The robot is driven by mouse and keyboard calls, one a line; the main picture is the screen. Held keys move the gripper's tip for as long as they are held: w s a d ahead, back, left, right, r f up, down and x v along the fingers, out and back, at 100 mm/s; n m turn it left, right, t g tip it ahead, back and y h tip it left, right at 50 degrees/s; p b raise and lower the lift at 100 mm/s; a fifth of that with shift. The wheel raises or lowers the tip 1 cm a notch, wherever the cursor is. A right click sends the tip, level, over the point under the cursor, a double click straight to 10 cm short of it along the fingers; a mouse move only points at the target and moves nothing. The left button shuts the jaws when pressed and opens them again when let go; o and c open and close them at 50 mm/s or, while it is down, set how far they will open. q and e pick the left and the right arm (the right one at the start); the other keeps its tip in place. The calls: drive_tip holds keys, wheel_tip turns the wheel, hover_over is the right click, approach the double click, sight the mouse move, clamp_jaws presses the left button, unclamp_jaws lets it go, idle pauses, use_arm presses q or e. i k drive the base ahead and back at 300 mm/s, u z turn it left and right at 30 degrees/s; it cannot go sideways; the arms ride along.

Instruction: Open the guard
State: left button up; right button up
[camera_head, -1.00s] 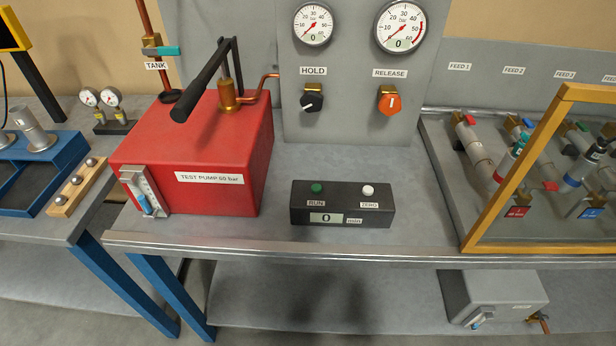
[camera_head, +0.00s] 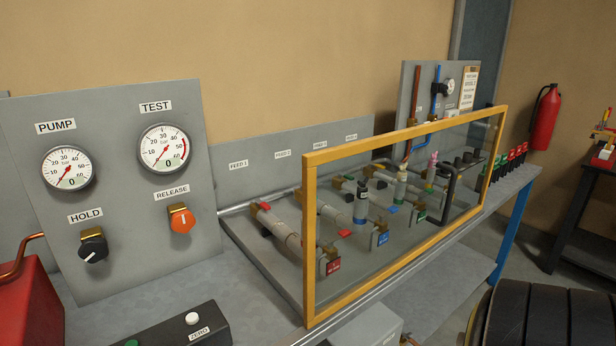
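The guard (camera_head: 405,133) is a clear panel in a yellow frame. It stands upright along the front of the bench's right part, between me and the feed pipes. It appears closed. Through the pane I see several grey feed pipes with coloured valve handles, and small tags such as a red tag (camera_head: 333,266) and a blue tag (camera_head: 383,238). No handle on the guard can be made out. Neither of my grippers is in view.
A grey gauge panel (camera_head: 130,235) with HOLD (camera_head: 93,245) and RELEASE (camera_head: 181,218) knobs stands left of the guard. A black control box (camera_head: 170,330) and red pump (camera_head: 30,305) are at lower left. A fire extinguisher (camera_head: 544,118) hangs at right.

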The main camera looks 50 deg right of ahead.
sight(310, 160)
drive_tip(key=z, duration=3.4)
drive_tip(key=i, duration=0.65)
drive_tip(key=u, duration=2.2)
